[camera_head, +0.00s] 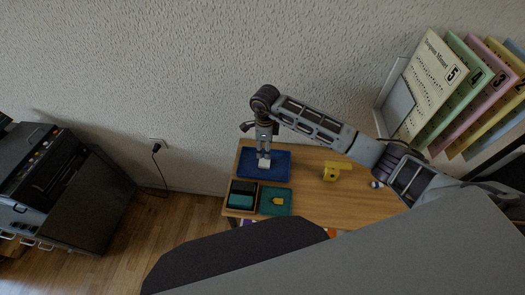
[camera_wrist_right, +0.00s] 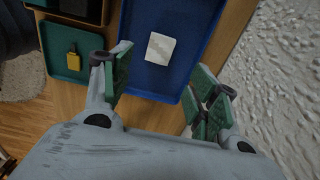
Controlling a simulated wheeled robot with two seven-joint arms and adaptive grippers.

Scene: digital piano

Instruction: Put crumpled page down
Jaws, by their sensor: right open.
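The crumpled page (camera_head: 264,163) is a small white piece on the blue tray (camera_head: 283,168), at the left end of the wooden table. In the right wrist view the page (camera_wrist_right: 160,48) lies on the bare blue floor of the tray (camera_wrist_right: 187,20), with a faint crease across it. My right gripper (camera_head: 264,153) points down over the tray, just above the page. In the right wrist view its green-padded fingers (camera_wrist_right: 163,78) are spread wide, with nothing between the pads. The page is just beyond the fingertips and looks free of them. My left gripper is not in view.
A teal tray (camera_head: 266,208) with a yellow item (camera_head: 278,201) and a dark box (camera_head: 242,187) sit in front of the blue tray. A yellow object (camera_head: 336,171) stands to the right. Music books (camera_head: 430,75) stand at upper right. The wall is close behind.

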